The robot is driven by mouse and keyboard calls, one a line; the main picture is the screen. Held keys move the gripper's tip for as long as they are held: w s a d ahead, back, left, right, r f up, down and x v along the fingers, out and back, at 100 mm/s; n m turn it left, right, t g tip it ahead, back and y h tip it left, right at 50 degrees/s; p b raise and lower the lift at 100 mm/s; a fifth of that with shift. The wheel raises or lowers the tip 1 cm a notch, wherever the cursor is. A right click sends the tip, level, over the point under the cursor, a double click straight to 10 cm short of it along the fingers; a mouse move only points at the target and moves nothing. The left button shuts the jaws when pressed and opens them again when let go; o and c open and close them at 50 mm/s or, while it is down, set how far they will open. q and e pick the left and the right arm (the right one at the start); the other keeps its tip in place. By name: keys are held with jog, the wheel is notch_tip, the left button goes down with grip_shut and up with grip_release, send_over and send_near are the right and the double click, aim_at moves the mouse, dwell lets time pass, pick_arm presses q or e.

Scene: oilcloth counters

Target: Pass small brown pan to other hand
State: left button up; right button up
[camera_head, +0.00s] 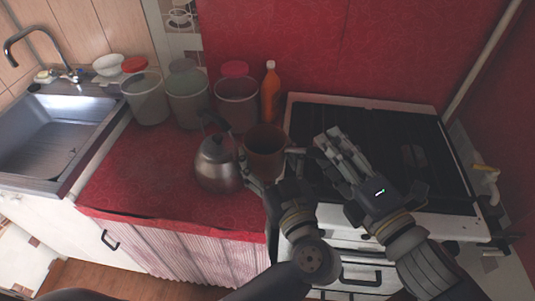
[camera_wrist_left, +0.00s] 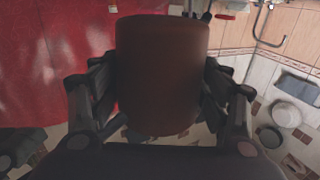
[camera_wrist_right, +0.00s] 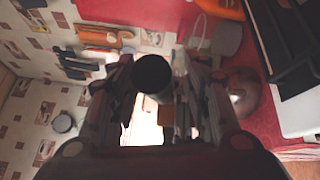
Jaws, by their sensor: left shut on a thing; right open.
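The small brown pan (camera_head: 264,147) is in the middle of the head view, above the red counter's right end beside the stove. My left gripper (camera_head: 270,173) is shut on the pan, with a finger on either side of its body. The pan's brown wall (camera_wrist_left: 163,75) fills the middle of the left wrist view between the fingers. My right gripper (camera_head: 333,145) is open, just right of the pan, over the stove's left part. In the right wrist view a dark round-ended shape (camera_wrist_right: 153,74) shows between its fingers; I cannot tell whether it is the pan's handle.
A metal kettle (camera_head: 215,168) stands close left of the pan. Several canisters, including one with a red lid (camera_head: 236,103), and an orange bottle (camera_head: 270,93) stand behind. The stove (camera_head: 415,150) is on the right, the sink (camera_head: 60,130) on the left. The counter's front left is clear.

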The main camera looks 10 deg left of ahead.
jog(key=w+d+m+t+h, duration=0.2)
jog(key=w+d+m, duration=0.3)
jog(key=w+d, duration=0.2)
pick_arm(q)
jog(key=shift+r, duration=0.1)
pick_arm(e)
jog(key=s+d+f+n+g, duration=0.1)
jog(key=s+f+n+g, duration=0.3)
jog(key=s+f+n, duration=0.55)
jog(key=s+d+f+n+g, duration=0.1)
jog(key=s+f+n+g, duration=0.5)
jog(key=f, duration=0.7)
jog(key=s+d+f+m+g+h, duration=0.1)
jog(key=s+d+f+m+h, duration=0.35)
jog(key=f, duration=0.85)
jog(key=s+d+f+m+h, duration=0.1)
jog(key=s+d+f+m, duration=0.45)
jog(key=f, duration=0.75)
jog(key=s+d+f+m+g+h, duration=0.1)
jog(key=s+d+f+m+h, duration=0.3)
jog(key=f+m, duration=0.7)
jog(key=s+a+f+m+g, duration=0.3)
jog(key=s+f+m, duration=0.8)
jog(key=s+m, duration=0.4)
jog(key=shift+s+y, duration=0.25)
jog(key=shift+y, duration=0.1)
